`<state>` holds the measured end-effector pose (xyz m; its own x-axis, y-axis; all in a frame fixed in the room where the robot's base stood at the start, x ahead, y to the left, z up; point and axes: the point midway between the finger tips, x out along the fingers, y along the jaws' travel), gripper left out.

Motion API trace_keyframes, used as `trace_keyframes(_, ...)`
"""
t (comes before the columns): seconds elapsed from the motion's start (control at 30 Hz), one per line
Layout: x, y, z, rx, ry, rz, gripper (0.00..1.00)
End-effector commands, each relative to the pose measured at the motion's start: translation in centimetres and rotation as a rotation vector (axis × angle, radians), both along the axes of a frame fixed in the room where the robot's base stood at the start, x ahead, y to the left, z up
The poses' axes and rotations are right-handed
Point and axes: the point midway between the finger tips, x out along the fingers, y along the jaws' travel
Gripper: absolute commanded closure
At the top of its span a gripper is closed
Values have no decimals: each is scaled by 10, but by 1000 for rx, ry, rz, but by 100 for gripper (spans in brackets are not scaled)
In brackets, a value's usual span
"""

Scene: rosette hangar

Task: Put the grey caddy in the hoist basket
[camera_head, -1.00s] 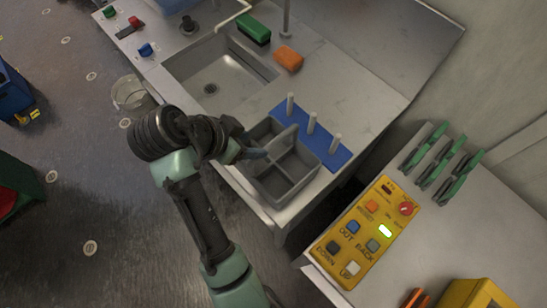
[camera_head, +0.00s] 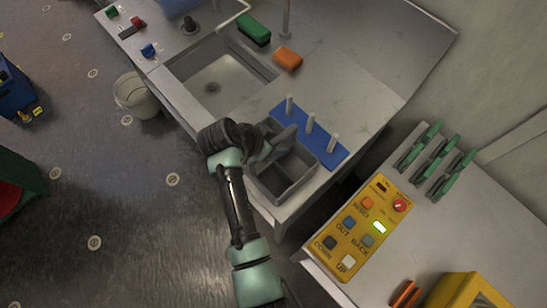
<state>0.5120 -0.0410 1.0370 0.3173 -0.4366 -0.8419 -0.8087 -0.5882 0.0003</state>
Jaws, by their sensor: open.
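The grey caddy (camera_head: 291,181) is an open box with compartments and a raised middle handle. It stands on the near end of the sink counter, beside the blue peg board. My gripper (camera_head: 268,147) is at the caddy's left side, close to its handle. My own wrist hides most of the fingers, so I cannot tell whether they touch the caddy. I cannot make out a hoist basket in this view.
A blue board with white pegs (camera_head: 323,149), a sink (camera_head: 228,85), an orange sponge (camera_head: 288,58) and a green block (camera_head: 254,29) are on the counter. A yellow control panel (camera_head: 345,258) lies on the right bench. A white bucket (camera_head: 136,95) stands on the floor.

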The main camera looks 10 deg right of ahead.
Motion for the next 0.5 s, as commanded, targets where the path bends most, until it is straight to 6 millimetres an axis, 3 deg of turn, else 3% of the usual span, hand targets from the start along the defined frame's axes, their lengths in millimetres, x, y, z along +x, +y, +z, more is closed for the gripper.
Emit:
trace_keyframes(0.2, 0, 0, -1, 0, 0, -1, 43)
trace_keyframes(0.5, 0, 0, 0, 0, 0, -1, 97)
